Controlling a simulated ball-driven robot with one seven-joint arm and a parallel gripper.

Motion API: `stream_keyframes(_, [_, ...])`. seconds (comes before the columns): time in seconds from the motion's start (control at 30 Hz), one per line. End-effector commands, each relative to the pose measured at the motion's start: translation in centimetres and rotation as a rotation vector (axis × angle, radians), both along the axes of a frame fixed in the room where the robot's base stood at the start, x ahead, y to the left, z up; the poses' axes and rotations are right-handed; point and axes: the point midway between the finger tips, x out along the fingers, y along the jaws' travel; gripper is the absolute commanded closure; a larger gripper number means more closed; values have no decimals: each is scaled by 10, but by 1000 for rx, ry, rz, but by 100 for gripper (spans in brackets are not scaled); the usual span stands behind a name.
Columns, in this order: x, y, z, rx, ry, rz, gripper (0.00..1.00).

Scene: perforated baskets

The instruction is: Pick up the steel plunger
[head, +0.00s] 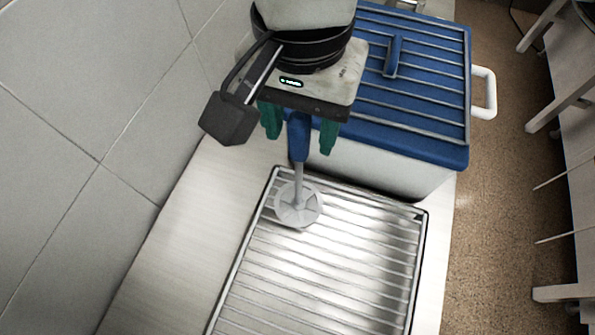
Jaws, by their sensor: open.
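The steel plunger (298,188) stands roughly upright on a wire rack (340,260), near the rack's far left corner. It has a blue handle at the top, a thin grey shaft and a round slotted disc at the bottom. My gripper (299,132) is open above it, with its two teal fingers pointing down. In the picture the blue handle shows between the fingers, with a gap visible on each side. The top of the handle is hidden behind the gripper body. I cannot tell the exact depth between fingers and handle.
A white box with a blue ribbed lid (425,75) stands close behind and right of my gripper. A tiled wall (90,120) rises on the left. The rack's front part is empty. Light wooden furniture (560,120) stands at the right, across a brown floor.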

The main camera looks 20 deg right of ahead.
Motion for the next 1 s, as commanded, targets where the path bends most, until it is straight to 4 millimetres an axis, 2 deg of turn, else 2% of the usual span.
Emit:
stream_keyframes(0.2, [0, 2, -27, 2, 2, -1, 46])
stream_keyframes(0.5, [0, 2, -32, 1, 0, 0, 46])
stream_keyframes(1.0, [0, 2, -32, 1, 0, 0, 94])
